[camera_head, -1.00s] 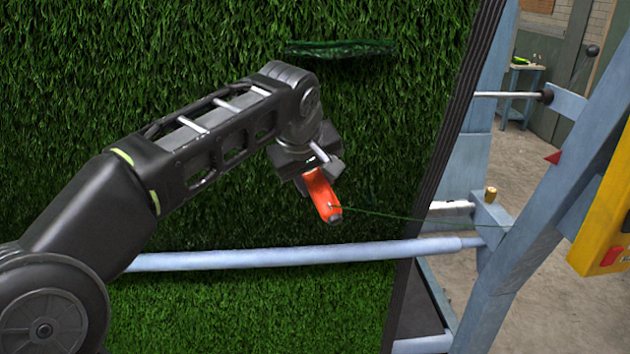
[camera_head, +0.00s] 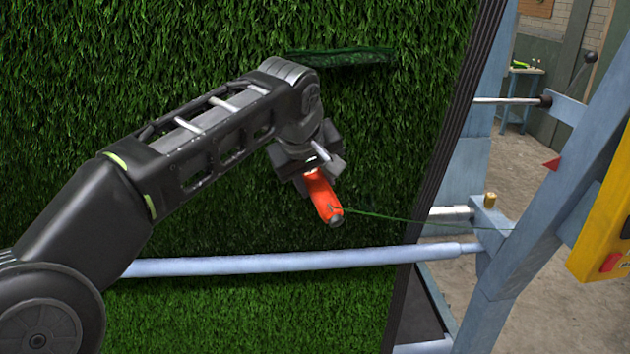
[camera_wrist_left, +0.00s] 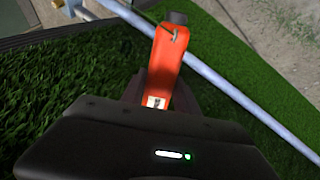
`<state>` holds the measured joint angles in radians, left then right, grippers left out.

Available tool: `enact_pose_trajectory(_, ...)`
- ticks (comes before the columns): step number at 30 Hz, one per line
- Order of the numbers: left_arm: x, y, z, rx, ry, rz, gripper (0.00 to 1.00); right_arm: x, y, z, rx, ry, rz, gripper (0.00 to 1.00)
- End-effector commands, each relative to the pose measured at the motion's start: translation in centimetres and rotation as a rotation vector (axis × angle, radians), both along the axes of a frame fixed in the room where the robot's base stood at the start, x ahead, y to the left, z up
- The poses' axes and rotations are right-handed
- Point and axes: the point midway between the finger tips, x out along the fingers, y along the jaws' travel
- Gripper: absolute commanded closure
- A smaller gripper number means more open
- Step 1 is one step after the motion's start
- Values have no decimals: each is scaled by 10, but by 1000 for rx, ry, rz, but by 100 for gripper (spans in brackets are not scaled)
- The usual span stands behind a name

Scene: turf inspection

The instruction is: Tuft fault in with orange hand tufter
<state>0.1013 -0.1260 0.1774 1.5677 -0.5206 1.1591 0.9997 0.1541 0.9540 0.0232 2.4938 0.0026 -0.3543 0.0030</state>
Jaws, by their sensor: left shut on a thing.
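My left gripper (camera_head: 311,170) is shut on the orange hand tufter (camera_head: 324,198), in front of the upright green turf (camera_head: 200,50). The tufter also shows in the left wrist view (camera_wrist_left: 168,58), its dark end pointing away from the gripper. A thin green yarn (camera_head: 420,220) runs from the tufter to the blue frame at the right. A dark slit-like fault (camera_head: 342,56) with a raised edge crosses the turf above the gripper. My right gripper is not in view.
A pale blue bar (camera_head: 240,263) crosses in front of the turf below the gripper. A blue frame post (camera_head: 545,190) and a yellow box with a red button (camera_head: 605,235) stand at the right. The turf's dark edge (camera_head: 450,150) is right of the gripper.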

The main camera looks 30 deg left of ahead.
Motion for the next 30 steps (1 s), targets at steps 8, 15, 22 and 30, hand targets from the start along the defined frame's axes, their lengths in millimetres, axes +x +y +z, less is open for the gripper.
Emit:
enact_pose_trajectory(8, 0, -1, 7, 1, -3, 0, 100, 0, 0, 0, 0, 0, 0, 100)
enact_pose_trajectory(15, -1, -2, 19, 0, -4, -1, 100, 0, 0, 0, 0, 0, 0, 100)
enact_pose_trajectory(22, -2, -1, 21, 1, -4, 0, 100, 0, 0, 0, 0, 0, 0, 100)
enact_pose_trajectory(30, -2, -2, 24, 1, -6, 0, 100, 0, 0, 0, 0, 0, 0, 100)
